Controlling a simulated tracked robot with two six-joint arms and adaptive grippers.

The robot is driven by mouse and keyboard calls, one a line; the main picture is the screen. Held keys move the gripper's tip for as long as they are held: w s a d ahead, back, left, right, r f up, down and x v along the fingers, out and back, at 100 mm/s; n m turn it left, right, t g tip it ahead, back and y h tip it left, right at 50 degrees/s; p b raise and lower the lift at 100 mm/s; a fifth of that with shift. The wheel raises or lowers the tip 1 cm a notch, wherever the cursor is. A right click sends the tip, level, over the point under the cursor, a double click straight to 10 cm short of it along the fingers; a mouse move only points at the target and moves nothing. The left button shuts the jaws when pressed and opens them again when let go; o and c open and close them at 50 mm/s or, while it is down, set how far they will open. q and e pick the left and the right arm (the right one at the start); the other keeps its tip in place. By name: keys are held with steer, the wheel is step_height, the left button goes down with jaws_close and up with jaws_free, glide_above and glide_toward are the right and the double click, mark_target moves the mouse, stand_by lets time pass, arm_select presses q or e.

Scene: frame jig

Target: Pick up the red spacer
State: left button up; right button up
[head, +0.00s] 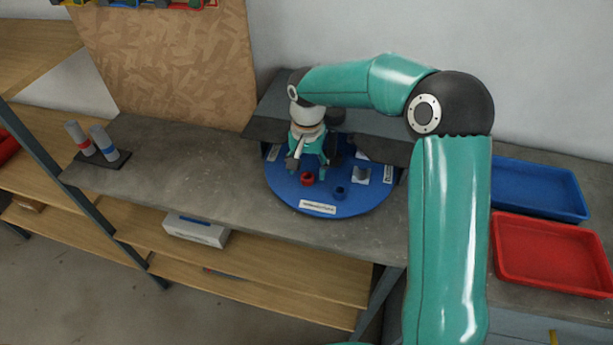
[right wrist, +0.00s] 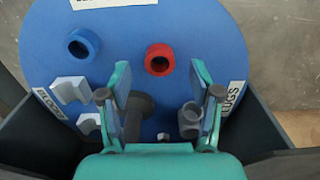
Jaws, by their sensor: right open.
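The red spacer (head: 307,179) is a short red ring on the round blue board (head: 340,206), near its front left part in the head view. In the right wrist view the red spacer (right wrist: 159,59) shows its dark hole and lies just beyond the fingertips, between their lines. My right gripper (head: 308,160) is above the board, pointing down, behind the spacer in the head view. Its two fingers (right wrist: 159,78) are apart with nothing held between them. My left gripper is not in view.
A blue spacer (head: 340,193) sits right of the red one. Grey blocks (right wrist: 70,90) and dark and grey plugs (right wrist: 137,115) stand on the board near the fingers. A blue tray (head: 540,188) and red tray (head: 552,252) lie right. Two grey cylinders (head: 103,140) stand far left.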

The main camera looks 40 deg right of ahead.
step_height(320, 180, down, 2)
steer(key=shift+f, duration=0.1)
steer(key=c, duration=1)
